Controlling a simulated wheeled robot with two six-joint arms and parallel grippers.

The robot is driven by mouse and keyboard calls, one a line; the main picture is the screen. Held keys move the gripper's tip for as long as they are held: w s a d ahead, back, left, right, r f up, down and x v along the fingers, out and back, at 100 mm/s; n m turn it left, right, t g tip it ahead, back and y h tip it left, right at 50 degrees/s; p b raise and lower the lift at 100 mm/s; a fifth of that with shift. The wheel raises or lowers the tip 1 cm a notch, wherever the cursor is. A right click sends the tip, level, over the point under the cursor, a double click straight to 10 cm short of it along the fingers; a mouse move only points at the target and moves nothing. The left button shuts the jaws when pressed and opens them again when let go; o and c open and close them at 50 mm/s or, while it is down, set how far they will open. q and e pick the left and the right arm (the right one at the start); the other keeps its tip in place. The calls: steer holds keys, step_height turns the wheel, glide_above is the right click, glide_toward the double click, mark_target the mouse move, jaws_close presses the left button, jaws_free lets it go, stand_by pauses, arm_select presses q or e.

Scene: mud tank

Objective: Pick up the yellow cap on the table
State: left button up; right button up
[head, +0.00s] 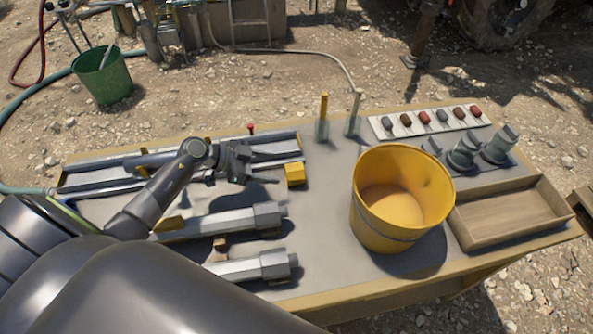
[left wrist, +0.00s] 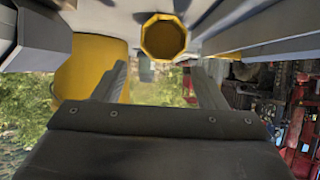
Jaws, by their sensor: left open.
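The yellow cap (head: 294,174) sits on the grey table near the end of the long rails, and it looks like a small block in the head view. In the left wrist view the yellow cap (left wrist: 163,38) shows as an eight-sided ring with a dark-gold hollow, ahead of my fingers. My left gripper (head: 268,171) is just left of the cap, low over the table, pointing toward it. Its two fingers (left wrist: 160,75) are apart with nothing between them. I cannot tell the exact gap to the cap. My right gripper is not in view.
A yellow bucket (head: 402,198) stands right of the cap, with a wooden tray (head: 510,214) beyond it. Grey pipe pieces with hexagonal ends (head: 265,216) lie in front. Two upright sticks (head: 323,118) stand behind the cap. Table between cap and bucket is clear.

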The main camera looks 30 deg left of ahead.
mark_target(294, 172)
arm_select(q)
steer(key=x, duration=0.3)
steer(key=shift+w+d+f, duration=0.2)
steer(key=shift+d, duration=0.05)
steer(key=shift+a+f+p+x, duration=0.15)
steer(key=shift+p+x, duration=0.1)
steer(key=shift+x, duration=1.05)
steer(key=shift+a+f+p+x, duration=0.1)
steer(key=shift+f+p+x, duration=0.1)
steer(key=shift+x, duration=1.1)
steer(key=c, duration=0.7)
